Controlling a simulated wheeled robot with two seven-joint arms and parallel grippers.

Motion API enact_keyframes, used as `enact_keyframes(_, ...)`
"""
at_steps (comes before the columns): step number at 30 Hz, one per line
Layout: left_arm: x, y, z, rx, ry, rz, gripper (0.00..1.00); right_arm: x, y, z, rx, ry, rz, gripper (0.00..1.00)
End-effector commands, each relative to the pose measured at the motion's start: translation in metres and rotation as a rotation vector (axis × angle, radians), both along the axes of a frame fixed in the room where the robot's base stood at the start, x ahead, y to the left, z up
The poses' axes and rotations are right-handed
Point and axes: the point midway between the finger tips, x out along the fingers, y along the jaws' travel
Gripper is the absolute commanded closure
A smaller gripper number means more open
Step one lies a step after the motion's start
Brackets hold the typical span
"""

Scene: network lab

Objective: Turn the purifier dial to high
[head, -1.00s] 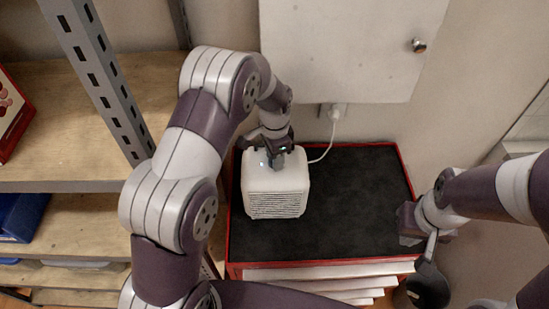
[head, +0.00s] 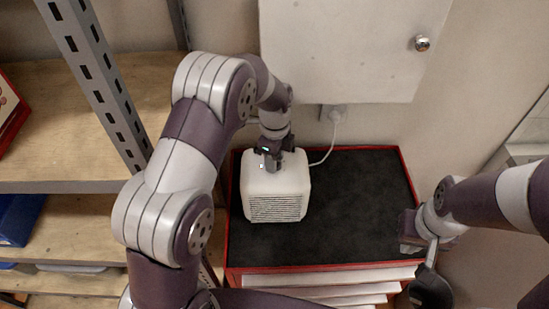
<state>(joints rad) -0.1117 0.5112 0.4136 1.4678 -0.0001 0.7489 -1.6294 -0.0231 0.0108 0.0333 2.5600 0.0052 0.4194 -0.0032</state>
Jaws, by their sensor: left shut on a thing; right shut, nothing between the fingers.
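The purifier (head: 275,195) is a small white box with a slatted grille on its front. It stands upright on the left part of a black-topped, red-edged cabinet. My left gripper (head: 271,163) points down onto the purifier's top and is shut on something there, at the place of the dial. The dial itself is hidden by the fingers, so its setting cannot be read. My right gripper (head: 408,232) is shut and empty, beside the right edge of the cabinet top, apart from the purifier.
The black cabinet top (head: 350,215) is clear to the purifier's right. A white wall cabinet (head: 345,50) with a round knob hangs above. A white cord runs from the purifier to a wall plug (head: 334,113). A shelf rack with a metal post (head: 95,80) stands at left.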

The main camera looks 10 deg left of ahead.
Motion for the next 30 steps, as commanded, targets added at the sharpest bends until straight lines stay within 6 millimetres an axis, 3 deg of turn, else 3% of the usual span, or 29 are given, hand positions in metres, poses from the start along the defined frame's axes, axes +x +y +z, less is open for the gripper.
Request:
enact_keyframes(23, 0.0008, -0.0002, 0.0009, -0.001, -0.003, -0.091, 0.91, 0.0, 0.0, -0.0018, 0.0, 0.0, 0.0, 1.0)
enact_keyframes(24, 0.0007, -0.0002, 0.0008, -0.001, -0.003, -0.091, 0.48, 0.0, 0.0, -0.0019, 0.0, 0.0, 0.0, 1.0)
enact_keyframes(25, 0.0007, -0.0002, 0.0008, 0.0, -0.002, -0.091, 0.38, 0.0, 0.0, -0.0019, 0.0, 0.0, 0.0, 1.0)
enact_keyframes(30, 0.0003, -0.0001, 0.0004, 0.0, -0.001, -0.09, 0.35, 0.0, 0.0, -0.0019, 0.0, 0.0, 0.0, 1.0)
